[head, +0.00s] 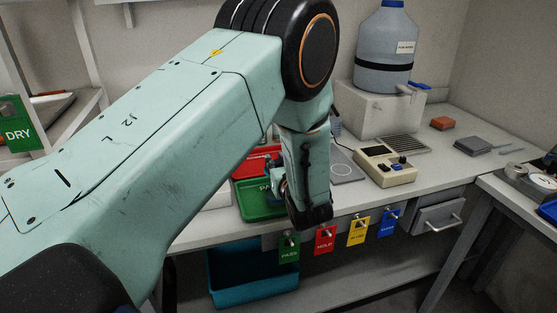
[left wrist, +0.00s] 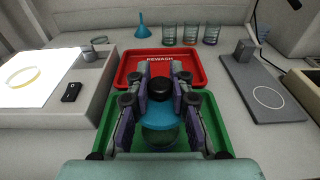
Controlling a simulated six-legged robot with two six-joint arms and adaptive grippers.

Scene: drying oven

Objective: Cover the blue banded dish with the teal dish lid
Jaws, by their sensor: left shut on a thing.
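My left gripper (left wrist: 160,88) is shut on the black knob of the teal dish lid (left wrist: 158,112). In the left wrist view the lid is level over the green tray (left wrist: 215,125). A clear, rounded glass dish (left wrist: 160,136) shows just below the lid. Its band is hidden, and I cannot tell whether the lid touches it. In the head view my left gripper (head: 281,187) is over the green tray (head: 262,209), and my arm hides much of the work. My right gripper is not in view.
A red REWASH tray (left wrist: 188,60) lies behind the green one. Several glasses (left wrist: 190,34) and a blue funnel (left wrist: 142,28) stand further back. A lit panel (left wrist: 30,75) with a yellow-banded dish is at the left. A grey plate device (left wrist: 262,90) is at the right.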

